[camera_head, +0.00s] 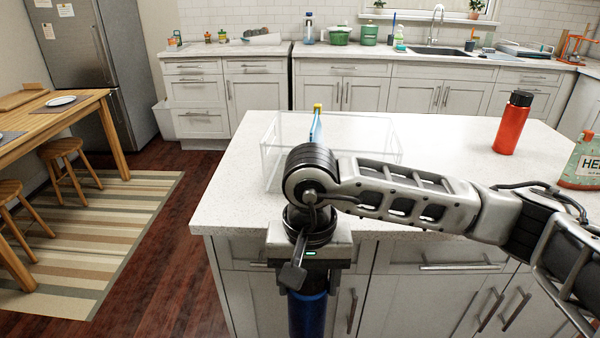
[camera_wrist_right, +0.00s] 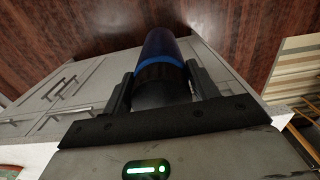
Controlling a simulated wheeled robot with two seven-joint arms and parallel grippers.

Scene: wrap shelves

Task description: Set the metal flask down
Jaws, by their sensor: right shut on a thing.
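My right gripper (camera_head: 305,278) points down in front of the island's near edge. It is shut on a dark blue metal flask (camera_head: 307,316), which hangs below it in front of the cabinet doors, off the worktop. In the right wrist view the fingers (camera_wrist_right: 161,88) grip the flask's black end, and its blue body (camera_wrist_right: 163,46) with a brighter blue band extends away over the wood floor. The flask's far end is cut off in the head view. My left gripper is out of view.
The island worktop (camera_head: 450,146) carries a clear bin (camera_head: 375,128) with a yellow-capped bottle (camera_head: 316,126) inside or just behind it; my arm partly hides both. A red flask (camera_head: 512,125) and a green-and-red package (camera_head: 582,162) stand to the right. Free worktop lies between bin and red flask.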

